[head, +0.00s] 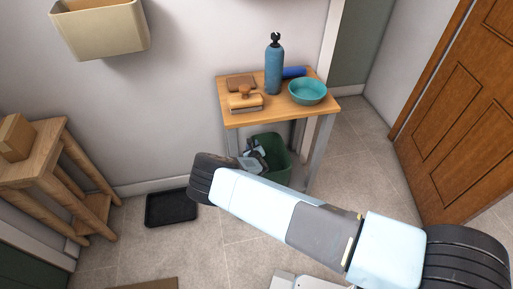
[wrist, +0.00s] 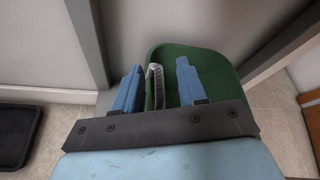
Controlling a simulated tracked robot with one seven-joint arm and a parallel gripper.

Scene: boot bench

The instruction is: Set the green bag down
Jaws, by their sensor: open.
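The green bag (head: 279,158) is under the small wooden bench, upright and seemingly on the floor, though my arm hides its base. In the wrist view the green bag (wrist: 216,72) fills the space behind my fingers. My gripper (head: 254,155) is at the bag's top left side. In the wrist view my gripper (wrist: 157,82) has its two blue fingers apart. A grey ribbed strip (wrist: 155,88), perhaps the bag's handle, stands between them, nearer the left finger, with a gap to the right one. I cannot tell whether it touches the left finger.
The bench (head: 240,119) carries a blue bottle (head: 274,68), a teal bowl (head: 307,91), a brush (head: 245,101) and a dark blue roll (head: 294,72). Its grey legs flank the bag. A black tray (head: 171,208) lies left on the tiled floor. A wooden door (head: 460,110) is at right.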

